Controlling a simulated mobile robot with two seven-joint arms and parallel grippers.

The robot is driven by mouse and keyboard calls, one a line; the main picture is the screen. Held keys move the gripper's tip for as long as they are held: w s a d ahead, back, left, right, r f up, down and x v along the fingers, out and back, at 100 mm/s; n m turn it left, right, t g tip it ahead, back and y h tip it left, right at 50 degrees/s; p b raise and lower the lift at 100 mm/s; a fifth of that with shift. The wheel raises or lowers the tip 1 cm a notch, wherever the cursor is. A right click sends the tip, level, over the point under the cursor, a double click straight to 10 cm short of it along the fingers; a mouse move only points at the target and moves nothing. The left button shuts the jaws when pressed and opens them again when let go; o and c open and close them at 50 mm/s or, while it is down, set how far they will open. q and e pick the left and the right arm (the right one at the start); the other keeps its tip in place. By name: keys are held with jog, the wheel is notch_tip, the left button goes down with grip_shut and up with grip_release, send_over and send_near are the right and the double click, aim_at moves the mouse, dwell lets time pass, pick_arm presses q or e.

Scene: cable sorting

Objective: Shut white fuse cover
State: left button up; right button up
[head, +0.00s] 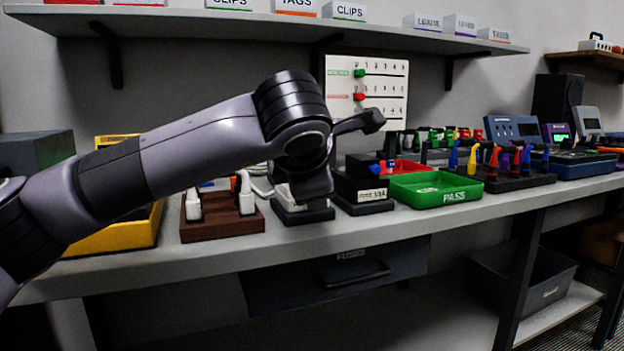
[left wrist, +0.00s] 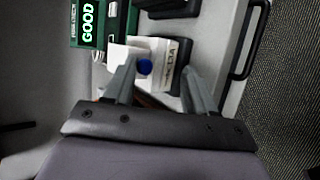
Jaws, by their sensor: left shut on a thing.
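The white fuse cover (left wrist: 165,52) lies between the fingers of my left gripper (left wrist: 159,67) in the left wrist view, with a round blue mark and a printed label near it. The gripper is shut on it. In the head view my left wrist hides the fingertips and most of the white fuse unit (head: 288,200), which sits on a black base on the bench. How far the cover is tilted cannot be told. My right gripper is in neither view.
A black fuse box (head: 368,194) and a green PASS tray (head: 437,188) stand to the right. A brown holder (head: 222,227) with white plugs and a yellow bin (head: 125,236) are to the left. A shelf (head: 250,22) runs above.

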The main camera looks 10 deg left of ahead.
pick_arm(q)
jog(key=v, duration=0.7)
jog(key=shift+p, duration=0.45)
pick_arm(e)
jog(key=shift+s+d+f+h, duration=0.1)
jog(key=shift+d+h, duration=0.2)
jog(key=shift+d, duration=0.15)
pick_arm(q)
jog(key=shift+s, duration=0.15)
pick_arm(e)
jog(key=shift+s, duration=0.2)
